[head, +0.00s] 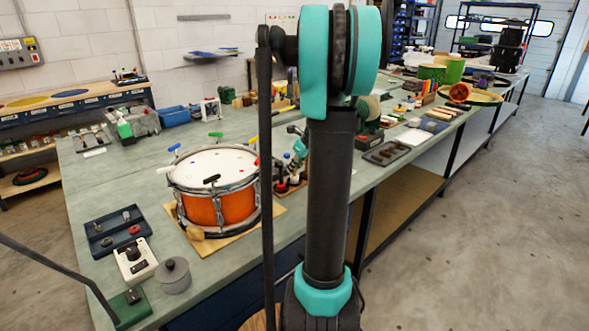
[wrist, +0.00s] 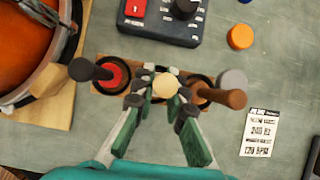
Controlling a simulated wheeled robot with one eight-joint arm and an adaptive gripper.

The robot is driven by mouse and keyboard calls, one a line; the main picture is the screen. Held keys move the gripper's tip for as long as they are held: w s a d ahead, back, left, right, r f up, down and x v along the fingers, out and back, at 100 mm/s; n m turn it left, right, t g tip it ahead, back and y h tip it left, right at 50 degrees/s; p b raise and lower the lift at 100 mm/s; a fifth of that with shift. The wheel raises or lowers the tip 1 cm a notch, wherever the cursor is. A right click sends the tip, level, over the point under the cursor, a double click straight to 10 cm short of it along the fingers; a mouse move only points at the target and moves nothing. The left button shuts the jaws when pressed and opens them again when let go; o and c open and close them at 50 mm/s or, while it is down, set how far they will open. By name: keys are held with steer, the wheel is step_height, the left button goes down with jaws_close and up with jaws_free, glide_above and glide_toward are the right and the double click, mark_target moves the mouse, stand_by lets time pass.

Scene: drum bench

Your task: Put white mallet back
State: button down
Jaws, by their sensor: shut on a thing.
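In the wrist view the white mallet's round cream head (wrist: 165,86) sits between my gripper's fingertips (wrist: 163,88), and the green and dark fingers are shut on it. Below it is a brown wooden rack (wrist: 122,57). A dark-headed mallet (wrist: 82,70) stands at the rack's left over a red-lined cup (wrist: 115,74), and a brown mallet (wrist: 222,97) leans at its right. My fingers hide the rack's middle, so I cannot tell whether the white mallet's handle is in a hole. In the head view my gripper (head: 299,146) is above the rack, partly behind my arm.
The orange drum (head: 225,208) stands on a wooden board left of the rack. A black control box (wrist: 160,18), an orange knob (wrist: 240,37) and a paper label (wrist: 260,132) lie around the rack.

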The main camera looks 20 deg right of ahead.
steer(key=shift+f, duration=0.35)
steer(key=c, duration=1.6)
jaws_free()
steer(key=shift+o, duration=0.2)
steer(key=shift+r, duration=0.15)
steer(key=v, duration=1.2)
